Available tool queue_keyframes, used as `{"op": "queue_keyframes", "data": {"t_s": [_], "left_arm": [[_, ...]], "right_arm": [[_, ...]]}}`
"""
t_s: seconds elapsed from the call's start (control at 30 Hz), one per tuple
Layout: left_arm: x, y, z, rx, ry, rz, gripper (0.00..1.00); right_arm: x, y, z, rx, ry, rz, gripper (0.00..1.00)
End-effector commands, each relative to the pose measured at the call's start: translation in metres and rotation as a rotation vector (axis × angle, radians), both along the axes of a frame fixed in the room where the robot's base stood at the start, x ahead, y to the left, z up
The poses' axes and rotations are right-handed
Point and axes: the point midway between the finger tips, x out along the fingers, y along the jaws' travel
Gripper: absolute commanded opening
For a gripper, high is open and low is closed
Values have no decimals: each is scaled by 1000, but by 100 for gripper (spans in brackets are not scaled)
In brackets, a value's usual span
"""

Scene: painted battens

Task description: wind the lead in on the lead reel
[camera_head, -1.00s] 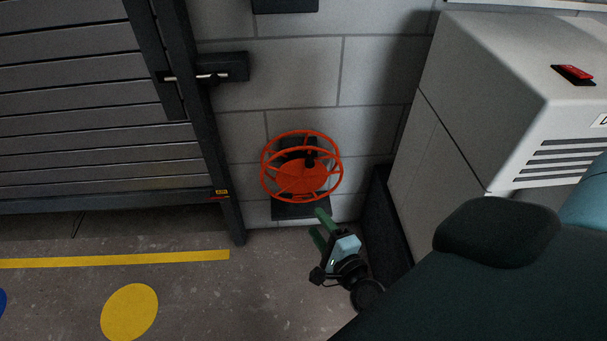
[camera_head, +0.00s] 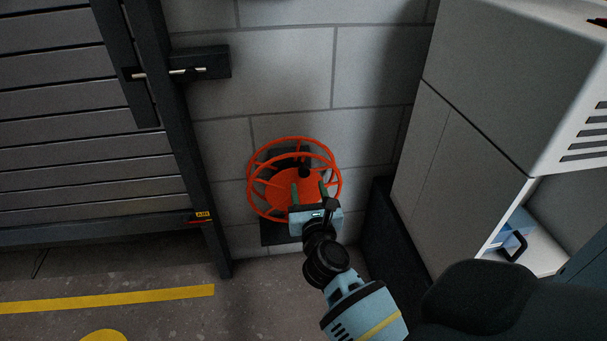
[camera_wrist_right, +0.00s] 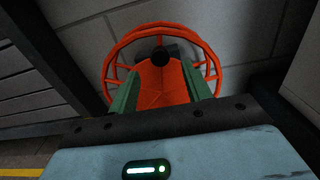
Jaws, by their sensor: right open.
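The lead reel (camera_head: 270,190) is an orange wheel with a spoked rim and a solid orange disc, mounted low on the grey block wall. A black knob (camera_head: 304,172) stands out on it. My right gripper (camera_head: 309,190) is in front of the reel's lower right part, its two green fingers apart and pointing at the reel. In the right wrist view the reel (camera_wrist_right: 160,80) lies straight ahead, with its black knob (camera_wrist_right: 160,56) beyond and between the open fingers (camera_wrist_right: 166,92). Nothing is between the fingertips. I cannot make out a lead. My left gripper is not in view.
A grey slatted shutter (camera_head: 70,130) with a dark post stands left of the reel. A pale cabinet (camera_head: 460,140) with an open lower bay stands at the right, a dark panel (camera_head: 390,240) beside it. The floor carries a yellow line (camera_head: 110,299).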

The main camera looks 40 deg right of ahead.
Motion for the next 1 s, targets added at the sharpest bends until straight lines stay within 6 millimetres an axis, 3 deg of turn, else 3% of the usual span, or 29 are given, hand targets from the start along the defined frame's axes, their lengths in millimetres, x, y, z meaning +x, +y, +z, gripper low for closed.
{"op": "queue_keyframes", "data": {"t_s": [0.4, 0.87, 1.0], "left_arm": [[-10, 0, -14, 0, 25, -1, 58], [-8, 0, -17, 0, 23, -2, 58], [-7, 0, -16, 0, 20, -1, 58]], "right_arm": [[50, -30, -1, -4, 0, 0, 49], [60, -37, 0, -4, 1, 0, 49], [60, -37, 0, -4, 1, 0, 30]]}}
